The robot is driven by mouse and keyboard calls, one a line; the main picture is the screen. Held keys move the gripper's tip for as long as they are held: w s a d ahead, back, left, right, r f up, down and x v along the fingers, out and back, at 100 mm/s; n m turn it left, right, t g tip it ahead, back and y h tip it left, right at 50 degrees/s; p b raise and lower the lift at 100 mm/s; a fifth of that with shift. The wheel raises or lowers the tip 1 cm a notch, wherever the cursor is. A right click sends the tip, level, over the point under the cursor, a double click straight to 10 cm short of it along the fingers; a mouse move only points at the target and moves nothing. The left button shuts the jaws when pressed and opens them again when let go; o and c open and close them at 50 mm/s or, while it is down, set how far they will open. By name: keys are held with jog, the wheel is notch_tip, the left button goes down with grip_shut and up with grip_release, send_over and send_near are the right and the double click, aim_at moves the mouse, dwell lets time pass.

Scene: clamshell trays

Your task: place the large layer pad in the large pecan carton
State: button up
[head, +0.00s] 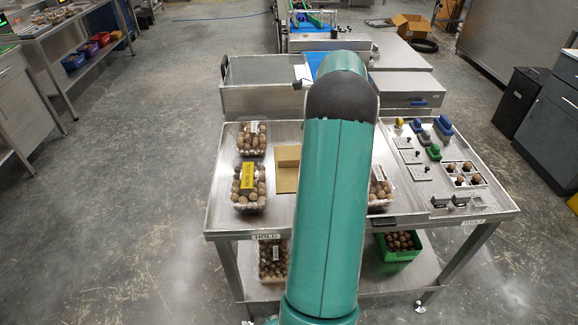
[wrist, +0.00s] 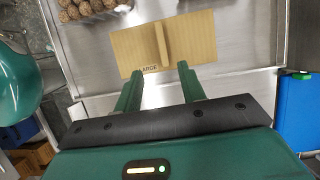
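The tan layer pad (wrist: 190,45) lies flat on the steel table and has a raised strip across its middle. Its printed marking reads "LARGE" in the wrist view. The pad (head: 285,181) is partly behind my arm in the head view. My gripper (wrist: 160,70) is open and empty, its two green fingers apart at the pad's near edge, with the strip roughly ahead of the gap. A clear carton of brown nuts with a yellow label (head: 247,177) stands left of the pad. Another nut carton (head: 252,139) stands behind it. I cannot read which is the large pecan carton.
A further nut carton (head: 379,188) is partly hidden right of my arm. Grey plates, coloured blocks and a divided tray (head: 464,174) occupy the table's right side. A green crate (head: 398,253) sits on the lower shelf. A steel bin (head: 262,101) stands behind the table.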

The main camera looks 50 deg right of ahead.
aim_at(292, 159)
jog(key=x, duration=1.3)
jog(key=shift+w+d+f, duration=0.1)
jog(key=shift+w+f, duration=0.05)
jog(key=shift+f, duration=0.2)
jog(key=shift+f, duration=0.2)
grip_shut()
